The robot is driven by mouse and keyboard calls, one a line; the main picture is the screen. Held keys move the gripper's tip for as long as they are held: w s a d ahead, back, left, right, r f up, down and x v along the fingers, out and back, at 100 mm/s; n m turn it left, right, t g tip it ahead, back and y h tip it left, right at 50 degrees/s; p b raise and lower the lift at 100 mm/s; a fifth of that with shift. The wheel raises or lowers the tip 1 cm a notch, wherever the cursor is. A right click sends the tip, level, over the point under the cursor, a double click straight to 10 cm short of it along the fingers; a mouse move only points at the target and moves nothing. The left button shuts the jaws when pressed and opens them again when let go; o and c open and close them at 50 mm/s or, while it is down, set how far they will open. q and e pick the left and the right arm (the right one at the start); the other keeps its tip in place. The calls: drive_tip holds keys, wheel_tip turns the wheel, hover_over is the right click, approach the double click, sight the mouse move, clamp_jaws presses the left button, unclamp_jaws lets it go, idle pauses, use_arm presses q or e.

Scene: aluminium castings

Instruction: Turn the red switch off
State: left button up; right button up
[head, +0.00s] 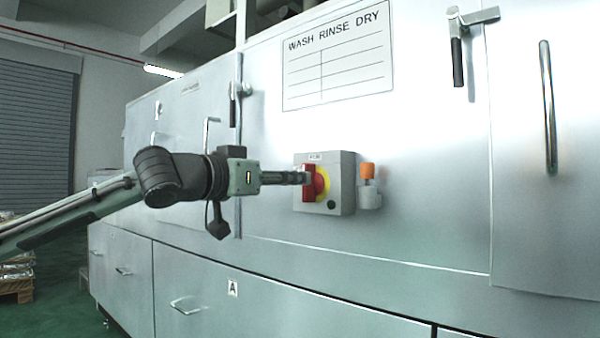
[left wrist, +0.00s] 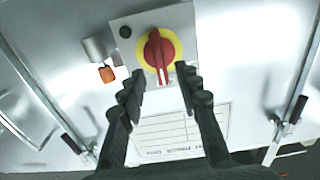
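The red switch (head: 309,184) is a rotary knob on a yellow disc, on the front of a grey box (head: 341,180) fixed to the machine. Its grip bar stands about upright in the head view. In the left wrist view the red switch (left wrist: 158,50) shows a white line along its lower half. My left gripper (head: 304,178) is at the knob in the head view, hiding part of it. In the left wrist view the left gripper (left wrist: 161,76) is open, one finger on each side of the knob's lower end, with gaps visible. My right gripper is out of view.
An orange-topped item (head: 367,170) sits in a small holder right of the box. A "WASH RINSE DRY" sign (head: 338,62) is above. Door latches (head: 457,60) and a long vertical handle (head: 548,107) stick out from the steel panels. The panel below the box is clear.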

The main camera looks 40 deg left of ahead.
sight(315, 182)
use_arm(q)
drive_tip(key=shift+w+d+p, duration=0.1)
drive_tip(key=shift+w+p, duration=0.6)
drive_tip(key=shift+w, duration=1)
clamp_jaws()
